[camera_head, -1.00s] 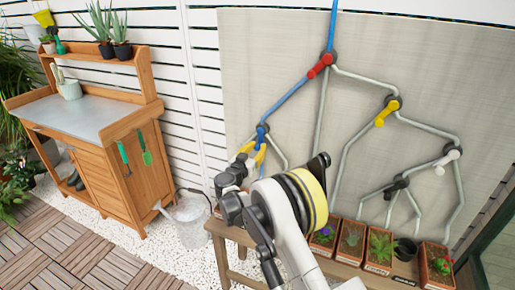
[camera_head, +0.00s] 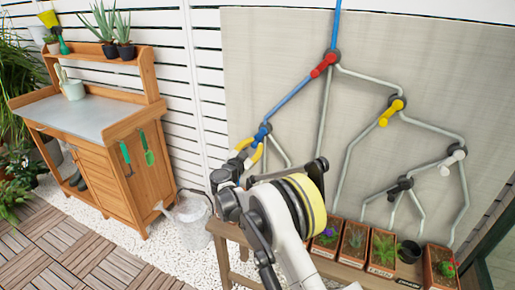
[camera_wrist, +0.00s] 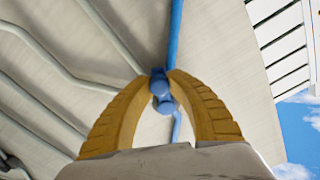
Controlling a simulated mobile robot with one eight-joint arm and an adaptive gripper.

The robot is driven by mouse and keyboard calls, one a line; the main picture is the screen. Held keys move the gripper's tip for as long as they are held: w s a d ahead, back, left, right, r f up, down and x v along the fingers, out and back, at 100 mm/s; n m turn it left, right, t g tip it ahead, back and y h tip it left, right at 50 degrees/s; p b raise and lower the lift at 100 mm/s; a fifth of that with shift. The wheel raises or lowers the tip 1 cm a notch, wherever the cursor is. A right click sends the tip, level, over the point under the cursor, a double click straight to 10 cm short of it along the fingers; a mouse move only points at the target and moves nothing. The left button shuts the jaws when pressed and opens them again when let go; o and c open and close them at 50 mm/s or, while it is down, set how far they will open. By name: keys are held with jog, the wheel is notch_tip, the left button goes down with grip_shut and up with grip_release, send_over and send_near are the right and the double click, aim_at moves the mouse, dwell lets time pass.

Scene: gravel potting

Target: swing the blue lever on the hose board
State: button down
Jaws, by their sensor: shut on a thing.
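The blue lever (camera_head: 261,133) sits at a pipe joint on the left part of the hose board (camera_head: 262,60). A blue pipe (camera_head: 290,103) runs down to this joint from the red lever. My gripper (camera_head: 252,148) is at the blue lever, its yellow fingers partly hidden by my wrist. In the wrist view the two yellow fingertips (camera_wrist: 166,80) are closed in on both sides of the blue lever (camera_wrist: 162,92). A short blue piece of pipe (camera_wrist: 177,127) shows just below it.
A red lever (camera_head: 323,66), a yellow lever (camera_head: 391,112), a white lever (camera_head: 452,161) and a dark lever (camera_head: 401,184) sit on other joints. Several planter boxes (camera_head: 383,250) and a dark pot (camera_head: 408,251) stand below the board.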

jog(key=shift+w+a+r+m, duration=0.1)
jog(key=shift+a+r+m, duration=0.15)
jog(key=shift+m, duration=0.45)
jog(key=shift+w+a+r+m, duration=0.1)
jog(key=shift+a+m, duration=0.25)
jog(key=shift+m, duration=0.35)
jog(key=c, duration=1.2)
grip_release()
jog(key=shift+a+r, duration=0.1)
jog(key=shift+c, duration=0.2)
jog(key=v, duration=1.2)
